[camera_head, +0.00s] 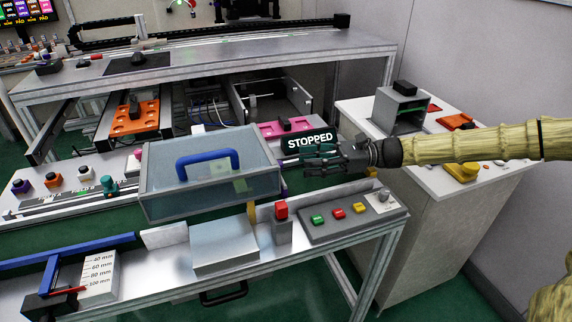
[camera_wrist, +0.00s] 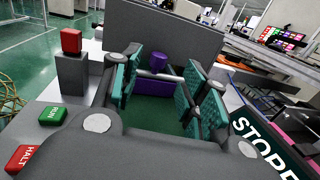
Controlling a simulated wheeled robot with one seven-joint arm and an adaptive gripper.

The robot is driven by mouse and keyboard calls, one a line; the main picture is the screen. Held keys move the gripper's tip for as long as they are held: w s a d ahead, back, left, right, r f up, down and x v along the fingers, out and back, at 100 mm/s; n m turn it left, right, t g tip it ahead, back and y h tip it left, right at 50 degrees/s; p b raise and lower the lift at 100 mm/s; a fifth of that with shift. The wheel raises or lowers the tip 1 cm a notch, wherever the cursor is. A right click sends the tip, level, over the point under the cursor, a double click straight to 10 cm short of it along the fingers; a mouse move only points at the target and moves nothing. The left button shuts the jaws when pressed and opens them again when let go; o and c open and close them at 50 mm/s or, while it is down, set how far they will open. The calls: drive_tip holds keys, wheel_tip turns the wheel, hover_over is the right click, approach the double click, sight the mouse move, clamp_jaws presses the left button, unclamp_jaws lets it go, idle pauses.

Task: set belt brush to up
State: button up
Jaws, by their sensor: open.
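My gripper (camera_head: 308,160) is open and empty, pointing left above the belt table in the head view. In the wrist view its two teal-padded fingers (camera_wrist: 163,68) stand apart. Between and beyond them is a purple roller with an upright purple knob (camera_wrist: 159,62), which may be the belt brush. It lies across the green belt (camera_wrist: 150,107), in front of a grey panel. In the head view only a sliver of purple (camera_head: 284,188) shows beside the clear cover, below my gripper. Whether the brush is up or down I cannot tell.
A clear cover with a blue handle (camera_head: 208,159) is just left of my gripper. A red-topped post (camera_head: 282,222) and a button panel (camera_head: 352,213) stand at the front. A STOPPED sign (camera_head: 309,141) is close behind my gripper. A white cabinet (camera_head: 430,215) stands right.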

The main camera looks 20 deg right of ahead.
drive_tip(key=shift+w+a, duration=0.25)
drive_tip(key=shift+a, duration=1.35)
drive_tip(key=shift+w+a, duration=0.2)
drive_tip(key=shift+a, duration=1.4)
clamp_jaws()
